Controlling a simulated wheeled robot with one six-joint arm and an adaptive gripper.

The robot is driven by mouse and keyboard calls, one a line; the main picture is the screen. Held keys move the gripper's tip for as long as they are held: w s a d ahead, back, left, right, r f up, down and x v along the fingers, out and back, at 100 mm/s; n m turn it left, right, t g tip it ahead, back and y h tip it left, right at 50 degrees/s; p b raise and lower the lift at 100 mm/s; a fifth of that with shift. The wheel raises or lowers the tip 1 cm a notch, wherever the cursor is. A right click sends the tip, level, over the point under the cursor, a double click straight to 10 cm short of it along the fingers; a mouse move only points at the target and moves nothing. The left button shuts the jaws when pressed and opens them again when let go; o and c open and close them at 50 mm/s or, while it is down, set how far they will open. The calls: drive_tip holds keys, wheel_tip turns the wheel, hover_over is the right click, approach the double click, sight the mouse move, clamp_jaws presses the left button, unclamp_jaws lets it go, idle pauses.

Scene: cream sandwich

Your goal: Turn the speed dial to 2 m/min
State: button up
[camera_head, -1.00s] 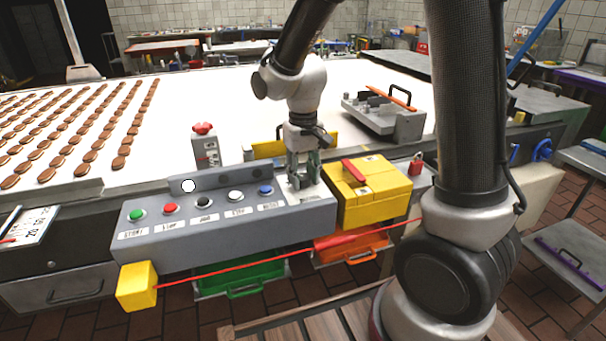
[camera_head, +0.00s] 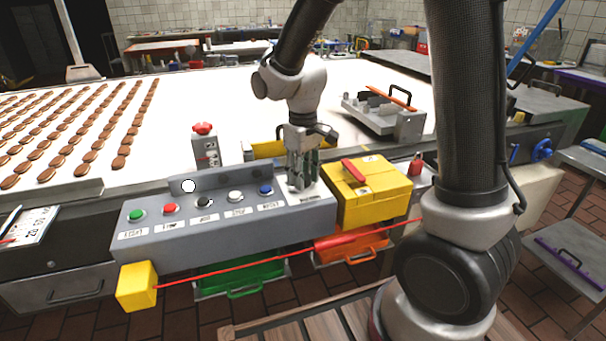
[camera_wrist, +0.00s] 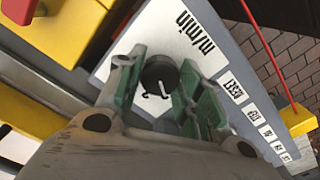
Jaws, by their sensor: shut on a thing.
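The speed dial is a black knob with a white pointer line; it shows in the wrist view (camera_wrist: 160,78) on a white plate (camera_wrist: 195,30) marked "m/min". My gripper (camera_wrist: 163,88) points down at the dial, its green-padded fingers shut on the knob from both sides. In the head view my gripper (camera_head: 302,178) stands at the right end of the grey control panel (camera_head: 225,232), and its fingers hide the dial. The scale numbers around the knob are mostly covered, so I cannot read the dial's setting.
Green (camera_head: 137,215), red (camera_head: 170,208), black, white and blue (camera_head: 265,189) buttons line the panel left of my gripper. A yellow box (camera_head: 372,197) with a red handle stands close on the right. A red emergency button (camera_head: 203,128) rises behind. Biscuits (camera_head: 60,130) lie on the white belt.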

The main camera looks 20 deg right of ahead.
drive_tip(key=o, duration=1)
drive_tip(key=shift+o, duration=0.2)
drive_tip(key=shift+r, duration=0.1)
wheel_tip(320, 180, up, 12)
